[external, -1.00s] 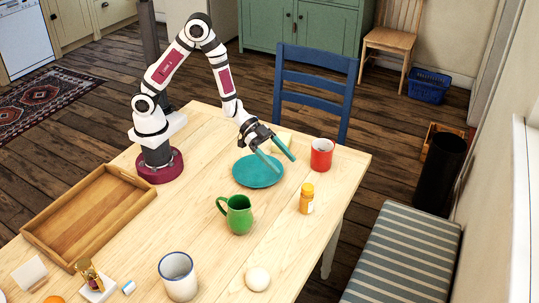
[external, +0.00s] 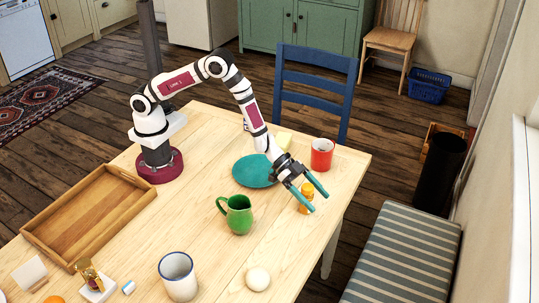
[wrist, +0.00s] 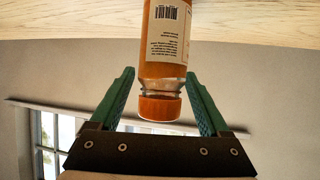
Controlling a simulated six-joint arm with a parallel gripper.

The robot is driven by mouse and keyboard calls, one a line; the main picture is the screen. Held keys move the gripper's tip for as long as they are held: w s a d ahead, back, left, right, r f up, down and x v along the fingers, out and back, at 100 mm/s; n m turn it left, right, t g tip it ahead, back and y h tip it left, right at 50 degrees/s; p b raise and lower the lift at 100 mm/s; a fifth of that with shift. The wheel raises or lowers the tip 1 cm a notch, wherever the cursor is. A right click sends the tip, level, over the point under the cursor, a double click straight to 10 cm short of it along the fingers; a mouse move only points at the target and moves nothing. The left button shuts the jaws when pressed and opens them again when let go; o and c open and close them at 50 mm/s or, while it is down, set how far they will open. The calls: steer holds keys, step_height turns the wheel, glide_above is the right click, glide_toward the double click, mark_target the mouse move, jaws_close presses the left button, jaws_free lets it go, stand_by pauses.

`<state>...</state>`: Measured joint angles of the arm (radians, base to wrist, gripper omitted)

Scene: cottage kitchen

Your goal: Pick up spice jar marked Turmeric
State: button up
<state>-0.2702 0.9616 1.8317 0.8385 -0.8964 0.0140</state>
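The spice jar (external: 305,203) stands on the table near its right edge, partly hidden behind my fingers in the external view. It has an orange lid and orange contents. In the wrist view the jar (wrist: 165,50) appears upside down, with its lid between my fingertips' span and part of a label with a barcode showing. The name on it cannot be read. My gripper (external: 318,196) is open, its two teal fingers on either side of the jar's top. In the wrist view a gap shows between the lid and each finger of my gripper (wrist: 163,90).
A teal plate (external: 250,172) lies behind and left of the jar, a red mug (external: 321,155) stands behind it, and a green mug (external: 238,214) stands to its left. An egg-like white object (external: 257,278) lies nearer the front. A wooden tray (external: 45,245) is far left.

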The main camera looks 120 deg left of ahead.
jaws_close()
steer(key=shift+r, duration=0.1)
